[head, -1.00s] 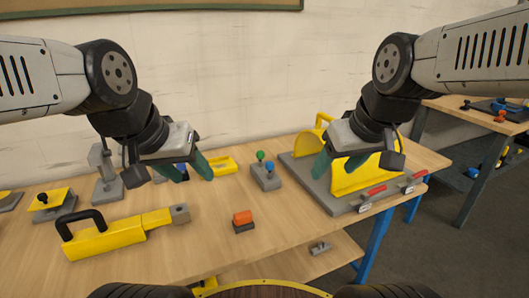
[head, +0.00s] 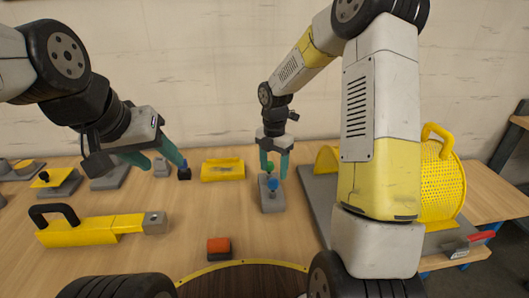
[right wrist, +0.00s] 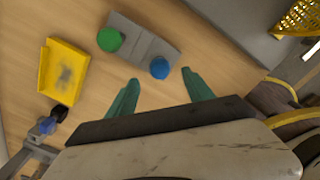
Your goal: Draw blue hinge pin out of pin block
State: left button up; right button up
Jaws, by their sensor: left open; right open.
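The grey pin block (head: 272,204) stands on the table in the middle of the head view. The blue hinge pin (head: 272,184) shows as a blue ball head on its near end. A green-headed pin (head: 267,168) stands at its far end. My right gripper (head: 275,174) is open and points down over the block. In the right wrist view the blue head (right wrist: 160,68) lies between and just beyond the open fingertips (right wrist: 160,78), with no visible contact. The pin's shaft is hidden. My left gripper (head: 166,166) is open and empty, left of the block.
A yellow tray (head: 222,170) lies left of the block. A small blue-topped black part (head: 184,172) is near my left fingers. A yellow handled tool (head: 90,230) and an orange block (head: 219,246) lie nearer. A yellow perforated guard (head: 440,185) stands at the right.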

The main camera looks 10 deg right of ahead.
aim_at(273, 179)
jog(key=shift+f, duration=3.9)
grip_shut()
